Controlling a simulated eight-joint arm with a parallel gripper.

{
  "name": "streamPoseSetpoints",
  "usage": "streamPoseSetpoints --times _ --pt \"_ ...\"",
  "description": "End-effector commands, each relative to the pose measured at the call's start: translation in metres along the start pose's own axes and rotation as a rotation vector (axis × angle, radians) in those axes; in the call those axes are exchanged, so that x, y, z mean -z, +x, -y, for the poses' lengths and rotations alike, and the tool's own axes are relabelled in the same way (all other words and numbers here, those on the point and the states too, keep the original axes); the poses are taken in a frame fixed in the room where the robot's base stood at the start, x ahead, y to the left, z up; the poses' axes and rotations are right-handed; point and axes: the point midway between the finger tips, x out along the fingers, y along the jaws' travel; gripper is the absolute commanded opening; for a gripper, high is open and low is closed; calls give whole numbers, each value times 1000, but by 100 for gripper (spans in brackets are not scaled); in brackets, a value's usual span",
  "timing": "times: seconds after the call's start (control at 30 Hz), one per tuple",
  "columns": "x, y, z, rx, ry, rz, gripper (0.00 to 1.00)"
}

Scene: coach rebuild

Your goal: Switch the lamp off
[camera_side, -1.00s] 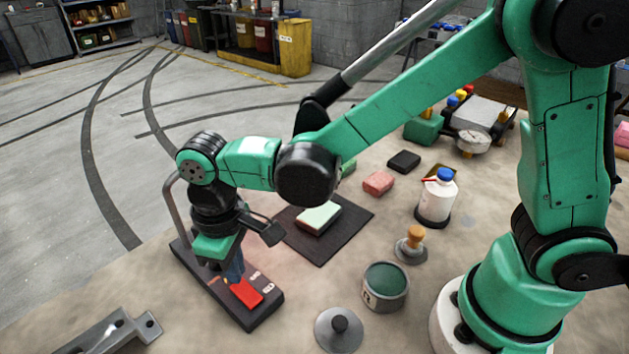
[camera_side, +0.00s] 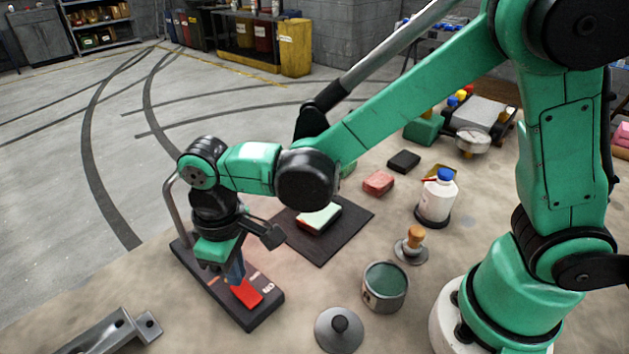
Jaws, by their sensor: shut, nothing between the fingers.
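The lamp's long dark base (camera_side: 262,312) lies on the table at the lower left, with a bent grey metal tube (camera_side: 172,205) rising at its far left end. A red rocker switch (camera_side: 248,294) sits on the base near its front end, with small pale markings beside it. My gripper (camera_side: 237,280) is shut and empty, pointing down at the far edge of the red switch. The fingertips look very close to it or touching; I cannot tell which. The lamp's head is not clearly visible behind my wrist. A faint reddish glow shows on the table near the base.
A green-filled pot (camera_side: 386,284), a round lid (camera_side: 339,331), a wooden-handled stamp (camera_side: 413,242) and a white bottle (camera_side: 437,195) stand further right. A metal bracket (camera_side: 115,332) lies front left.

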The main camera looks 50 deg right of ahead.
Motion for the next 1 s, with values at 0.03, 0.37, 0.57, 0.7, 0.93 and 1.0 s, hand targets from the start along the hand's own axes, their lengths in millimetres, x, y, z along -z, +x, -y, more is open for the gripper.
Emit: streamPoseSetpoints --times 0.03,0.37,0.57,0.7,0.93,1.0 --pt "0 1 0 0 0 0 0" --pt "0 6 0 0 0 0 0" --pt "0 9 0 0 0 0 0" --pt "0 11 0 0 0 0 0" --pt "0 14 0 0 0 0 0" --pt "0 15 0 0 0 0 0"
